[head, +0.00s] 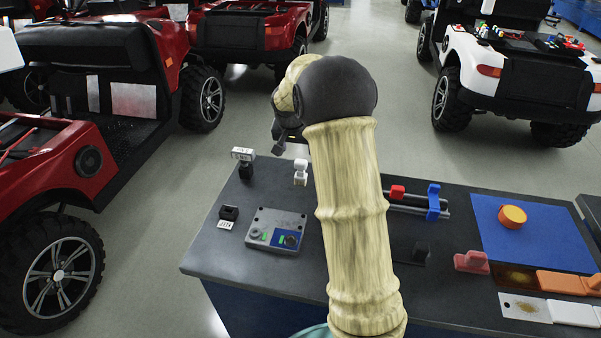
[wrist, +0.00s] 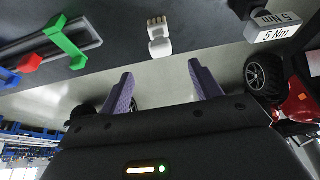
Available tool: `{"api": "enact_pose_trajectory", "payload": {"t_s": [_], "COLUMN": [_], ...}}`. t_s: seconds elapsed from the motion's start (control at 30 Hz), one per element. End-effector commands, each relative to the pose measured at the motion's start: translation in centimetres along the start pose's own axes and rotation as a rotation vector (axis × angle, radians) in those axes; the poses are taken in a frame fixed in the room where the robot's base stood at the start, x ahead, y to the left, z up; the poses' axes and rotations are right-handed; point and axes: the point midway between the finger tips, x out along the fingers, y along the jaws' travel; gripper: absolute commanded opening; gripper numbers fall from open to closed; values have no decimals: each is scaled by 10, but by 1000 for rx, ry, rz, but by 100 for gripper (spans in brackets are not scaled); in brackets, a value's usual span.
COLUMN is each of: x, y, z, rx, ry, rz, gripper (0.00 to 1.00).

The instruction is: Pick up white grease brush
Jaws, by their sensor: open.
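The brush is apart from both fingers.
A block labelled 5 Nm (head: 243,155) stands left of the brush. A grey control box (head: 275,231) is in front. A rail with a blue clamp (head: 433,203) and red piece (head: 397,191) lies right. A white-handled piece (head: 573,313) lies at front right.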

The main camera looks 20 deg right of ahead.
Motion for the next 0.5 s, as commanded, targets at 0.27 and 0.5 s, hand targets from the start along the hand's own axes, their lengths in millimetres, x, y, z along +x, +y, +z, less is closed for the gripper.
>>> {"api": "enact_pose_trajectory", "payload": {"t_s": [0.27,0.5], "x": [50,88], "y": [1,0], "z": [1,0], "rx": [1,0], "ry": [-5,-3], "rz": [2,1], "gripper": [64,64]}}
